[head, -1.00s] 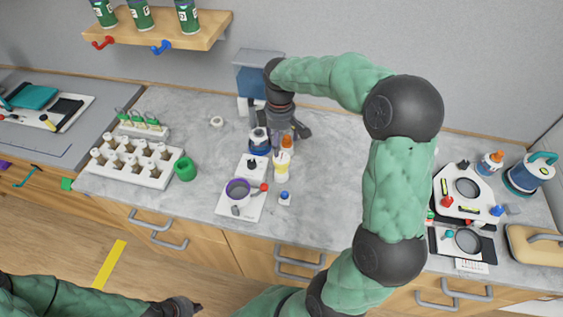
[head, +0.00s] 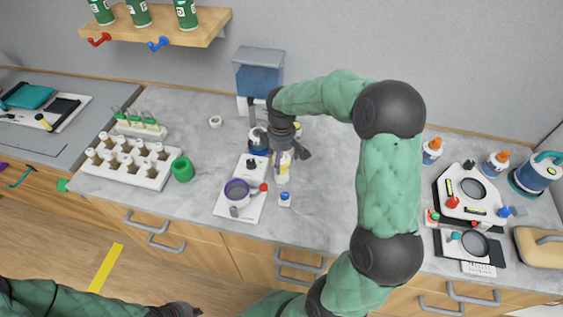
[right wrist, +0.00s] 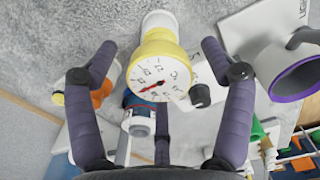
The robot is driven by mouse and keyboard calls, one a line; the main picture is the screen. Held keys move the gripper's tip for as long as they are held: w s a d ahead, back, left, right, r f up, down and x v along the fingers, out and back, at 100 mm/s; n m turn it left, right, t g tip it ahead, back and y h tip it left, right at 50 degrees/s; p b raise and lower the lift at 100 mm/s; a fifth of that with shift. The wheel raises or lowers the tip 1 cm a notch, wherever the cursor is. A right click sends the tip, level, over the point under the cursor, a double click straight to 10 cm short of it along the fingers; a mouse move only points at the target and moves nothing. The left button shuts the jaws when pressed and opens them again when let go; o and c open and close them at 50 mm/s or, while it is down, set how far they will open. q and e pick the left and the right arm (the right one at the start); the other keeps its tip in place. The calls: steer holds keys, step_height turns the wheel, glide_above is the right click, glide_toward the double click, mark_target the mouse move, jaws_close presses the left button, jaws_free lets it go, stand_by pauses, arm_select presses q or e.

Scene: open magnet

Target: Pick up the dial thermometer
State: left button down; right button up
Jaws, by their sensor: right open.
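The dial thermometer (right wrist: 160,80) has a yellow rim, a white face and a red needle. In the right wrist view it lies between the spread fingers of my right gripper (right wrist: 160,50), with clear gaps on both sides. In the head view its yellow body (head: 283,168) shows just below my right gripper (head: 289,155), which partly covers it. The right gripper is open and holds nothing. My left gripper (head: 182,309) is at the bottom edge of the head view, low and away from the counter; its jaws are not clear.
A purple-rimmed cup (head: 237,191) on a white board stands left of the thermometer. A blue-and-white container (head: 258,142) is close behind. A small blue-capped bottle (head: 284,199) stands in front. A white vial rack (head: 130,163) is farther left. The counter to the right (head: 330,190) is clear.

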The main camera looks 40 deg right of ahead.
step_height(320, 180, down, 2)
steer(key=shift+f, duration=0.15)
steer(key=c, duration=1.4)
steer(key=shift+o, duration=0.2)
